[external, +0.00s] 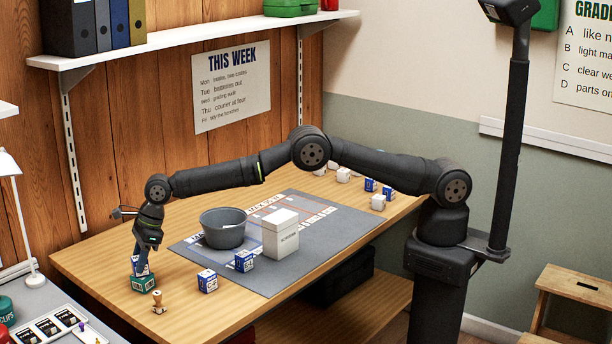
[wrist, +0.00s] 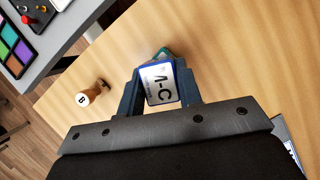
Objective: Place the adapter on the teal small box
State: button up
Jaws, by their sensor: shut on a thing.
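My gripper (external: 139,262) is at the left end of the wooden table, pointing down. It is shut on the adapter, a small blue and white box (external: 140,267) with black lettering on its top face in the wrist view (wrist: 160,84). The teal small box (external: 141,284) is directly below the adapter on the table. The adapter appears to rest on it or hover just above; I cannot tell which. In the wrist view only a teal edge (wrist: 163,53) shows past the adapter; the rest is hidden under it.
Two similar blue and white boxes (external: 207,281) (external: 244,261) are to the right. A grey bowl (external: 223,236) and white box (external: 281,238) stand on the grey mat (external: 265,278).

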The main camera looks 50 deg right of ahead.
jog(key=shift+f, duration=0.15)
jog(key=o, duration=1)
jog(key=shift+c, duration=0.2)
jog(key=v, duration=1.2)
jog(key=shift+r, duration=0.2)
jog(key=shift+f, duration=0.1)
jog(key=x, duration=1.2)
jog(key=shift+f, duration=0.15)
jog(key=shift+r, duration=0.25)
